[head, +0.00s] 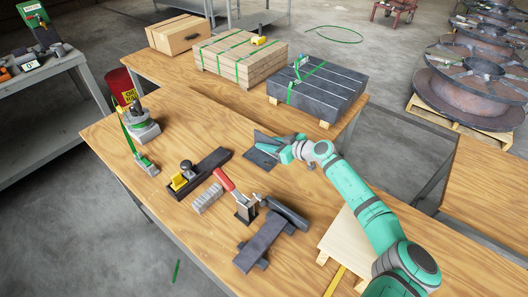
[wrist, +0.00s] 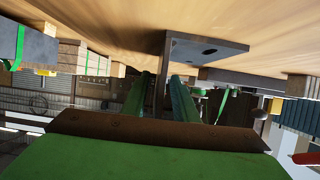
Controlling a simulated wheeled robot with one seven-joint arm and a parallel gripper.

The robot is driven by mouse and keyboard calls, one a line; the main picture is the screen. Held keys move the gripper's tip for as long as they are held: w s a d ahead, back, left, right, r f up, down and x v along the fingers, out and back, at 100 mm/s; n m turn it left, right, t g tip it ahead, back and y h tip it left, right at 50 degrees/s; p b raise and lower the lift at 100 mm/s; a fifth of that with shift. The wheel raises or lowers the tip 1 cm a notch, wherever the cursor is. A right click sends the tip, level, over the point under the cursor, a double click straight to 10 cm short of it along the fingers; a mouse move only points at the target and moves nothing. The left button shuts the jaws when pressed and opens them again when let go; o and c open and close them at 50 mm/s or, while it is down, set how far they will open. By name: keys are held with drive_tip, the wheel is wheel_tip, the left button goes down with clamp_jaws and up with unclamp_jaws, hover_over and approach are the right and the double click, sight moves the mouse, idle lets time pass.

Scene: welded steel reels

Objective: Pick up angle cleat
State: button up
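The angle cleat is a dark grey steel L-shaped piece (head: 262,155) on the wooden table, towards its back right edge. In the wrist view, where the tabletop shows at the top, the cleat's flat leg with holes (wrist: 205,47) lies against the wood and its other leg stands out edge-on towards me. My gripper (head: 287,153) is at the cleat. In the wrist view my two green fingers (wrist: 163,85) lie on either side of the standing leg, with narrow gaps seeming to show beside it. The fingertips are partly hidden in the head view.
A red-handled toggle clamp (head: 245,207) and dark steel bars (head: 263,240) stand in front of the cleat. A strapped dark stack (head: 318,88) and a strapped timber stack (head: 238,58) lie behind. A pale wooden board (head: 345,240) is by my arm. Bare tabletop lies left of the cleat.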

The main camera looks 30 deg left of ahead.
drive_tip(key=shift+w+d, duration=0.1)
clamp_jaws()
drive_tip(key=shift+d, duration=0.1)
drive_tip(key=shift+w, duration=0.2)
drive_tip(key=shift+d, duration=0.2)
drive_tip(key=shift+s+a, duration=0.35)
drive_tip(key=shift+a, duration=0.2)
drive_tip(key=shift+d, duration=0.1)
drive_tip(key=shift+w+d, duration=0.15)
drive_tip(key=shift+d, duration=0.05)
drive_tip(key=shift+w+r, duration=0.1)
drive_tip(key=shift+w, duration=0.15)
